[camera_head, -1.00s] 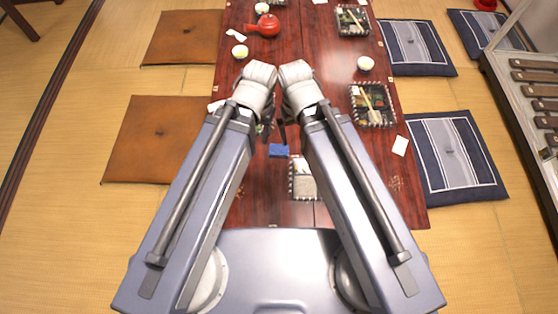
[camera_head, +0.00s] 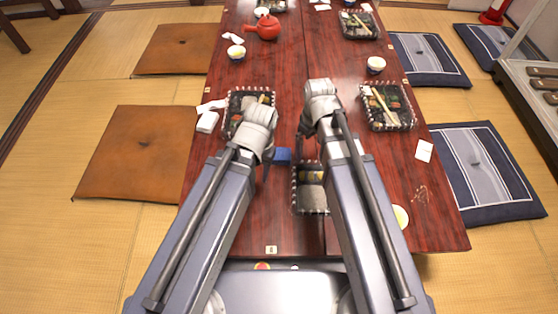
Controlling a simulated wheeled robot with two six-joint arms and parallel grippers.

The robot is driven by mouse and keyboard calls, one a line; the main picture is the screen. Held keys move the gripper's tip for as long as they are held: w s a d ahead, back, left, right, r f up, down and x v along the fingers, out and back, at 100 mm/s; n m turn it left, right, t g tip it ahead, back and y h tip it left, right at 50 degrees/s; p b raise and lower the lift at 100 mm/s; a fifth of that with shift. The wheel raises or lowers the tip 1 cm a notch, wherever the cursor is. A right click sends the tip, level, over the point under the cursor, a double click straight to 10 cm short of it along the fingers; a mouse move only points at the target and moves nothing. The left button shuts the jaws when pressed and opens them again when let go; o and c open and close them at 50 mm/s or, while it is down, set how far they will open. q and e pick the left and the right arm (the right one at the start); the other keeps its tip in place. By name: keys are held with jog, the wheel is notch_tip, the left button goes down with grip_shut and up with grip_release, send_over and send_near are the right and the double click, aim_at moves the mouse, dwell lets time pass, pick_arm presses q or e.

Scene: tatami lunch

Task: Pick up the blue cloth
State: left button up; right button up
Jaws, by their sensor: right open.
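The blue cloth (camera_head: 283,156) lies as a small folded block on the dark red table (camera_head: 287,228), between my two wrists in the head view. My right gripper (camera_head: 301,146) points down just right of the cloth; it is open, and its fingers are partly hidden by my wrist. My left gripper (camera_head: 266,170) is just left of the cloth and mostly hidden behind its own wrist, so its jaws cannot be made out. I cannot tell whether either gripper touches the cloth.
A third tray (camera_head: 409,126) is at the right. White items (camera_head: 208,122) lie at the left edge. A red teapot (camera_head: 264,27) stands far back.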

aim_at(279, 153)
jog(key=w+a+n, duration=0.1)
jog(key=a+n, duration=0.2)
jog(key=w+a+n, duration=0.1)
jog(key=a+n, duration=0.1)
jog(key=n, duration=0.1)
jog(key=w+a+n, duration=0.1)
jog(key=a+n, duration=0.1)
jog(key=a, duration=0.1)
jog(key=shift+w+a+f+n, duration=0.1)
jog(key=shift+w+a+n, duration=0.2)
jog(key=shift+w+n, duration=0.1)
jog(key=shift+a+n, duration=0.3)
pick_arm(q)
notch_tip(279, 153, down, 8)
jog(key=b, duration=0.8)
jog(key=shift+f, duration=0.1)
pick_arm(e)
jog(key=f, duration=0.8)
jog(key=shift+s+a, duration=0.1)
jog(key=shift+s, duration=0.15)
jog(key=shift+r, duration=0.1)
jog(key=c, duration=1.3)
pick_arm(q)
jog(key=shift+r, duration=0.2)
pick_arm(e)
jog(key=shift+r, duration=0.1)
